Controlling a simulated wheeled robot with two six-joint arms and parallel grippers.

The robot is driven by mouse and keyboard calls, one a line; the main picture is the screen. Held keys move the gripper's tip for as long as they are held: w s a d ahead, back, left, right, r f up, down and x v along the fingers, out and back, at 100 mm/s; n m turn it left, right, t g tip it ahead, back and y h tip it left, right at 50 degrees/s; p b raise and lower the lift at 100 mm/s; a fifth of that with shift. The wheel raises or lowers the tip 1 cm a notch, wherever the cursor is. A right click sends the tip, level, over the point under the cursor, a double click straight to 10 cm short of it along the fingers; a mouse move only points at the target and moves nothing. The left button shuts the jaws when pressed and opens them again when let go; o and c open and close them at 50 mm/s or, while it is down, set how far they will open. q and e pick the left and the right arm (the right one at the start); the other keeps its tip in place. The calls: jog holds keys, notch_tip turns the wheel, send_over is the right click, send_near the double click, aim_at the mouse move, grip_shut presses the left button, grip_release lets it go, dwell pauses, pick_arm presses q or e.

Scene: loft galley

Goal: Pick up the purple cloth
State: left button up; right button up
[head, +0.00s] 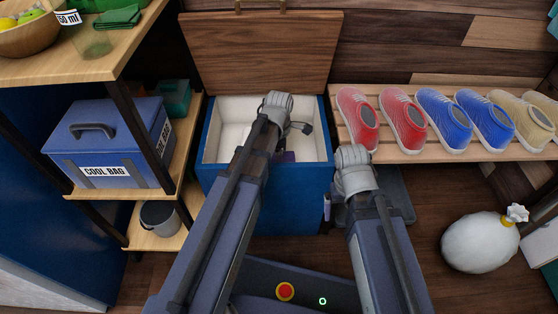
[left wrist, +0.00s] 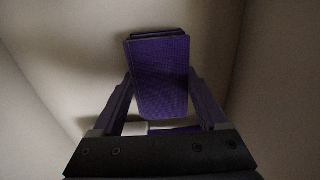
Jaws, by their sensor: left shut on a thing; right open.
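The purple cloth (left wrist: 160,75) is a folded, flat bundle between the two fingers of my left gripper (left wrist: 162,92) in the left wrist view. The fingers are shut on it from both sides, inside the pale-lined chest. In the head view my left arm reaches into the open blue chest (head: 265,205), and only a small purple patch shows past the wrist. My right gripper (head: 328,206) is open, low beside the chest's right side, mostly hidden by its own wrist.
The chest's wooden lid (head: 260,55) stands open at the back. A shelf with a cool bag (head: 110,150) and a grey bucket (head: 160,217) is on the left. A rack (head: 400,155) with several shoes is on the right. A white sack (head: 480,242) lies on the floor.

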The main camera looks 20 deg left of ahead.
pick_arm(q)
notch_tip(320, 180, up, 55)
jog(key=p, duration=5.4)
jog(key=shift+f+p, duration=0.15)
jog(key=shift+p, duration=0.2)
notch_tip(320, 180, down, 55)
jog(key=b, duration=5.4)
jog(key=shift+b, duration=0.35)
jog(key=shift+r, duration=0.3)
